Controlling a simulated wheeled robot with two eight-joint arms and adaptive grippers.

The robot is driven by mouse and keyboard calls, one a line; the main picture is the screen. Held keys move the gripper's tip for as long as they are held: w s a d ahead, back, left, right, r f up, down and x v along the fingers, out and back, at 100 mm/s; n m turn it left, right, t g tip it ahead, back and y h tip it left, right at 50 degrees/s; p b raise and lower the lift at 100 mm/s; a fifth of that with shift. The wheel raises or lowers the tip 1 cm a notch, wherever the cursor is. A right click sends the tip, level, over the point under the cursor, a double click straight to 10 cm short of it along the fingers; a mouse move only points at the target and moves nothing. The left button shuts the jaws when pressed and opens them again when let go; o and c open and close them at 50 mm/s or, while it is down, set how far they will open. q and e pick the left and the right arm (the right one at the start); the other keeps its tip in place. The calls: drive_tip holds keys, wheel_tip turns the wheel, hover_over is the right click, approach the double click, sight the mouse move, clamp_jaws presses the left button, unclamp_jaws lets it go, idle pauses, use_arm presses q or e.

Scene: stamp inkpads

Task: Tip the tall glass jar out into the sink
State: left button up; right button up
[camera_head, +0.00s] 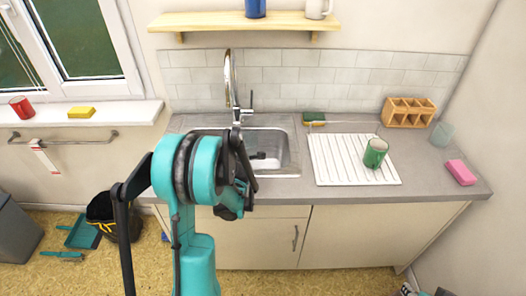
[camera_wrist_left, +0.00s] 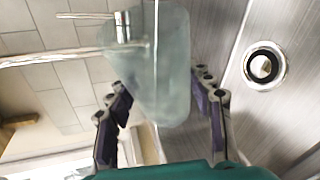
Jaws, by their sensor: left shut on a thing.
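The tall glass jar (camera_wrist_left: 165,60) is pale, clear and greenish, and sits between the fingers of my left gripper (camera_wrist_left: 160,82) in the left wrist view. The gripper is shut on it. The sink (camera_head: 283,146) lies behind my left arm in the head view. In the wrist view the sink's steel floor and round drain (camera_wrist_left: 265,66) are at the right, and the wall tiles are at the left. The jar lies across this sideways view and looks tipped far over. I cannot make out any contents. The jar is hidden behind my arm in the head view. My right gripper is not in view.
A chrome tap (camera_head: 230,85) rises behind the sink. A sponge (camera_head: 314,118), wooden rack (camera_head: 408,112), clear glass (camera_head: 441,134) and pink block (camera_head: 460,172) stand on the counter.

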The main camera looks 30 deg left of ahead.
sight(245, 136)
use_arm(q)
drive_tip(key=shift+w+d+r+m+y, duration=0.15)
drive_tip(key=shift+d+r+m+y, duration=0.15)
drive_tip(key=shift+d+y, duration=0.1)
drive_tip(key=shift+d+r, duration=0.15)
drive_tip(key=shift+r, duration=0.05)
drive_tip(key=shift+d+m, duration=0.1)
drive_tip(key=shift+m, duration=0.2)
drive_tip(key=shift+w+d+r+m+y, duration=0.15)
drive_tip(key=shift+r+m+y, duration=0.15)
drive_tip(key=shift+r+m, duration=0.2)
drive_tip(key=shift+w+d+r+m+y, duration=0.1)
drive_tip(key=shift+d+r+m+y, duration=0.05)
drive_tip(key=shift+r+m+y, duration=0.3)
idle(1.3)
drive_tip(key=shift+s+a+m, duration=0.1)
drive_tip(key=shift+m, duration=0.15)
drive_tip(key=shift+r+t, duration=0.15)
drive_tip(key=shift+t, duration=0.15)
drive_tip(key=shift+d+r+m+y, duration=0.35)
drive_tip(key=shift+m+y, duration=0.1)
drive_tip(key=shift+m, duration=0.25)
drive_tip(key=n, duration=0.1)
drive_tip(key=a+f+n+h, duration=0.1)
drive_tip(key=shift+s+a+f+n, duration=0.1)
drive_tip(key=shift+a+f+n, duration=0.05)
drive_tip(key=shift+f+n, duration=0.15)
drive_tip(key=shift+f+n+h, duration=0.25)
drive_tip(key=shift+n+h, duration=0.05)
drive_tip(key=shift+h, duration=0.1)
